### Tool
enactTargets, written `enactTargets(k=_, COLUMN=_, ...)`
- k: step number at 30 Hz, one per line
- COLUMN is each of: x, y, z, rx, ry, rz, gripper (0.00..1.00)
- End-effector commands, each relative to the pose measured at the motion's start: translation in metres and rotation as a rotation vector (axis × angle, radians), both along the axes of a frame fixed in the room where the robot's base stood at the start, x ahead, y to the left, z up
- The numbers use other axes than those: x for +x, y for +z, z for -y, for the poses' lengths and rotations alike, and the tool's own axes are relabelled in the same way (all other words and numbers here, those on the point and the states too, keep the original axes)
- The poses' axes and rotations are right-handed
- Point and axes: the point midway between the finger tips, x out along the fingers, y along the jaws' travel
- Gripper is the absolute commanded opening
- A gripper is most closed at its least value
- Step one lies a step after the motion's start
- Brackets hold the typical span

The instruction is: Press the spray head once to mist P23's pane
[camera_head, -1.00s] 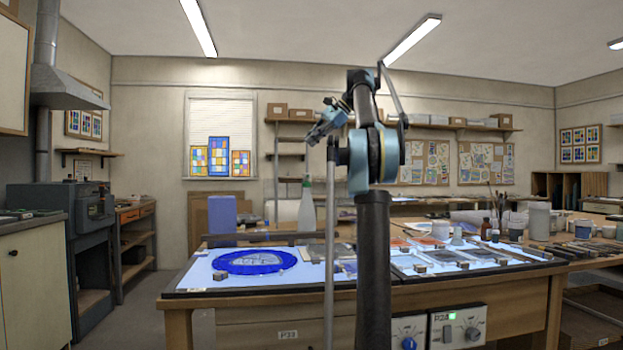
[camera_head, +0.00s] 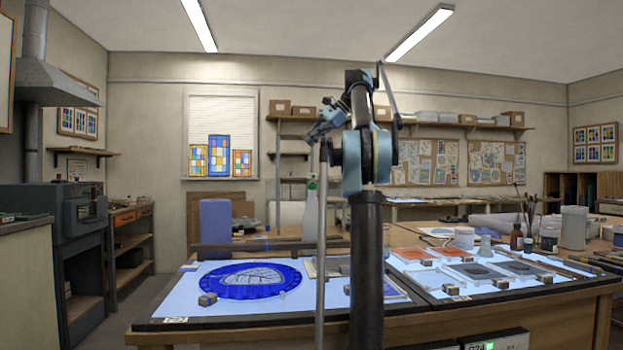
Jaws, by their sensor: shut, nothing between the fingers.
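The spray bottle is pale with a green head (camera_head: 312,184). It stands upright behind the near light table, partly hidden by a thin upright rod of my arm. A round blue pane (camera_head: 252,281) with pale line work lies on the lit left part of the light table (camera_head: 190,300), small dark blocks at its edge. No P23 label is readable now; a small tag at the table's front left corner is too small to read. My gripper (camera_head: 311,139) is shut and empty, high in the middle, above the spray head in the picture. Its depth relative to the bottle is unclear.
Several small panes (camera_head: 485,271) and blocks lie on the right light panel. Jars, a brown bottle (camera_head: 516,237) and brushes stand at the right. A blue-violet block (camera_head: 215,220) stands behind the table. A dark kiln (camera_head: 78,235) is at the left, with floor between.

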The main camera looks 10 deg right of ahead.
Motion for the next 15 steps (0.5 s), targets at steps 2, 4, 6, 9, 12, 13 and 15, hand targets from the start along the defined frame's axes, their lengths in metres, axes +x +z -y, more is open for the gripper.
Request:
enactTargets(k=2, x=0.000, y=-0.001, z=0.002, rx=0.000, ry=-0.002, rz=0.000, gripper=0.00)
enactTargets(k=4, x=0.000, y=-0.002, z=0.004, rx=0.000, ry=-0.004, rz=0.000, gripper=0.00)
enactTargets(k=6, x=0.000, y=-0.006, z=0.004, rx=0.000, ry=-0.005, rz=0.001, gripper=0.00)
enactTargets(k=9, x=0.000, y=-0.015, z=0.005, rx=0.000, ry=-0.006, rz=0.000, gripper=0.00)
enactTargets(k=12, x=0.000, y=-0.027, z=0.005, rx=0.000, ry=-0.006, rz=0.000, gripper=0.00)
enactTargets(k=13, x=0.000, y=-0.030, z=0.005, rx=0.000, ry=-0.006, rz=0.000, gripper=0.00)
enactTargets(k=15, x=0.000, y=-0.039, z=0.005, rx=0.000, ry=-0.006, rz=0.000, gripper=0.00)
